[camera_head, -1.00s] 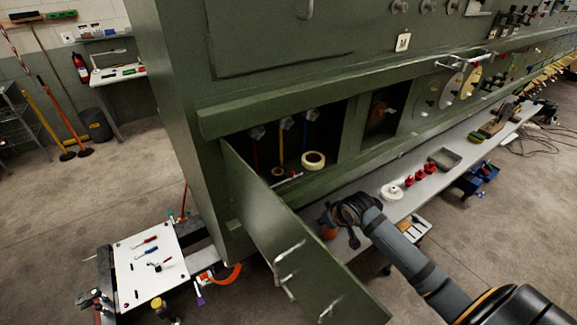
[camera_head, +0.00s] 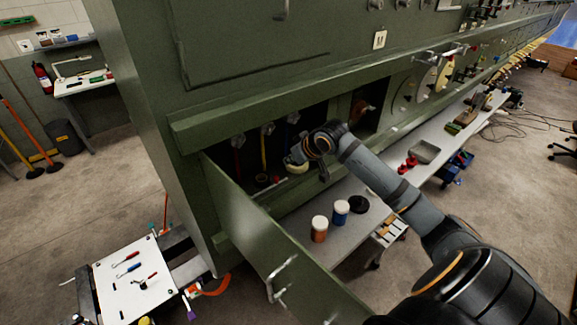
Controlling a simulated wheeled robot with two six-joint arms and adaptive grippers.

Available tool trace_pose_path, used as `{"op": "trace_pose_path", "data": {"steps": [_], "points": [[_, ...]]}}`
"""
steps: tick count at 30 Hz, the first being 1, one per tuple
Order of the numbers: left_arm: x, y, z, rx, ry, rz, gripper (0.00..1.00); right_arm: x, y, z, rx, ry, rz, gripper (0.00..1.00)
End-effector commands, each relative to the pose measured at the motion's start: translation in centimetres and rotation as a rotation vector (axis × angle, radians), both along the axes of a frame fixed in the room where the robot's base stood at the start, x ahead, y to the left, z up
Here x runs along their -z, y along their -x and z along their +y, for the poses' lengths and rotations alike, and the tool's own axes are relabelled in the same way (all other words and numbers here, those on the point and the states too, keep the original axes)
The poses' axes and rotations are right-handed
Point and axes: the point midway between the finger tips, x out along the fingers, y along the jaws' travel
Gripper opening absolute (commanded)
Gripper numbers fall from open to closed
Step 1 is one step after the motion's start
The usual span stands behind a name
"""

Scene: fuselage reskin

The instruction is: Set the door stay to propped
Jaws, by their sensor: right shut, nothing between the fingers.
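The green door (camera_head: 265,245) hangs open from the low compartment (camera_head: 222,158) in the green panel and slants toward the lower right. A metal handle (camera_head: 281,278) is on its face. A door stay cannot be clearly made out; the area between the door's top edge and the compartment is dark and partly hidden. My right gripper (camera_head: 298,155) is shut and empty at the compartment opening, in front of a pale tape roll (camera_head: 296,168) that it partly covers. Whether it touches anything there I cannot tell. My left gripper is out of view.
A grey bench (camera_head: 300,213) runs along the panel, with an orange jar (camera_head: 319,229), a blue jar (camera_head: 341,212) and a black round item (camera_head: 358,204). A white tool board (camera_head: 127,277) stands at lower left. Open floor lies at right.

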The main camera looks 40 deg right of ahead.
Motion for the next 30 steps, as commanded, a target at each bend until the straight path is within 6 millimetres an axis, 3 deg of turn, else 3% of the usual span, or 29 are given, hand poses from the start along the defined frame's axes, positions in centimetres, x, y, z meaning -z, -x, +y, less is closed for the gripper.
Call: {"op": "trace_pose_path", "data": {"steps": [12,21,30], "points": [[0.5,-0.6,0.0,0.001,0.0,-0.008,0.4,6.6,-5.9,0.8,-0.001,-0.007,0.004,0.0],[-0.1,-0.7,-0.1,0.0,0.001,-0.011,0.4,7.1,-2.3,0.2,-0.002,0.004,0.004,0.0],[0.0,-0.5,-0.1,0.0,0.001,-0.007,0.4,7.2,-1.9,0.3,-0.002,-0.001,0.002,0.0]]}}
